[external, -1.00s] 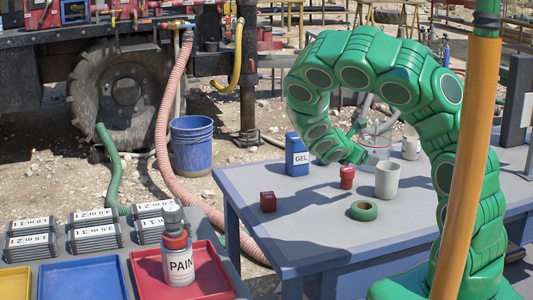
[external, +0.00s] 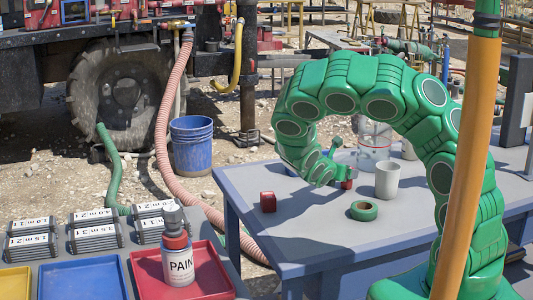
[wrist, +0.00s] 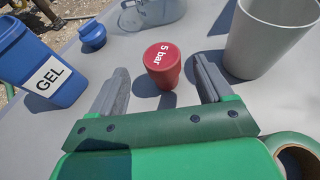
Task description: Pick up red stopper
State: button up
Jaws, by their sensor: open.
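The red stopper (wrist: 162,66), marked "5 bar", stands upright on the grey table in the wrist view. My gripper (wrist: 160,75) is open, its two grey fingers pointing at the stopper, one toward each side of it. The stopper appears just beyond or between the fingertips; I cannot tell whether either finger touches it. In the external view my gripper (external: 338,176) is low over the table, and only part of the red stopper (external: 347,184) shows beside it.
A white cup (wrist: 265,38) stands close right of the stopper. A blue GEL bottle (wrist: 40,65) and blue cap (wrist: 92,33) are left. A clear container (wrist: 155,12) is behind. Green tape (external: 364,210) and a red block (external: 268,201) lie nearer the table's front.

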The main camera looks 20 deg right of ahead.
jog(key=shift+x, duration=2.4)
jog(key=shift+s+d, duration=0.1)
jog(key=c, duration=1.1)
jog(key=shift+o, duration=0.2)
